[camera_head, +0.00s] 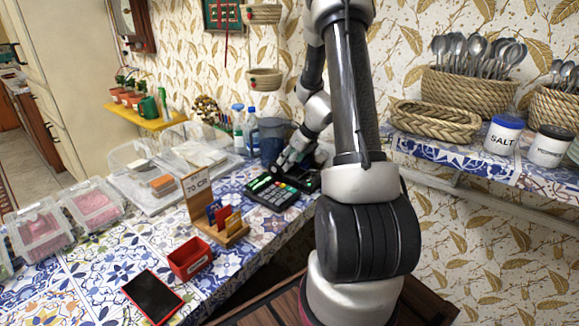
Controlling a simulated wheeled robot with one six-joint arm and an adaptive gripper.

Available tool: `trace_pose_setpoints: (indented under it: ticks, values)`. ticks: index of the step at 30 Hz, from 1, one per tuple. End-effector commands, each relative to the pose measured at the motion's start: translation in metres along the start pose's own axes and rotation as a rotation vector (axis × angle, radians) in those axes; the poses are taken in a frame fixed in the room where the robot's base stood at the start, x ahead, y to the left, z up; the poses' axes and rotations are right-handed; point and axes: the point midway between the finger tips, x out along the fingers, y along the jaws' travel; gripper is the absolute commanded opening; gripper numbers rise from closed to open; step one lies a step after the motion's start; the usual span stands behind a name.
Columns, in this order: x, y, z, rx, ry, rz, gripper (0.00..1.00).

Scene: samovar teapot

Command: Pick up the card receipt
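My gripper (284,165) is at the far end of my arm, low over the back edge of a black card terminal or till (272,193) with keys and a lit green display. The gripper is small and dark here, so I cannot tell whether its fingers are open or shut, or whether they touch anything. I cannot make out a card receipt. It may be hidden by the gripper or too small to see.
A wooden stand (235,232) with coloured cards, a red box (190,261) and a black tablet (153,296) are on the tiled counter (104,262). Clear containers (37,232) line the left.

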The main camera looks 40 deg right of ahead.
Motion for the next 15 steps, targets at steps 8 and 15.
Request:
trace_pose_setpoints:
  ticks: [8,15]
  values:
    - [0.0049,-0.0002,0.0,0.001,0.0,-0.001,0.61]
    - [0.0047,-0.0002,0.0,0.0,0.0,-0.001,0.42]
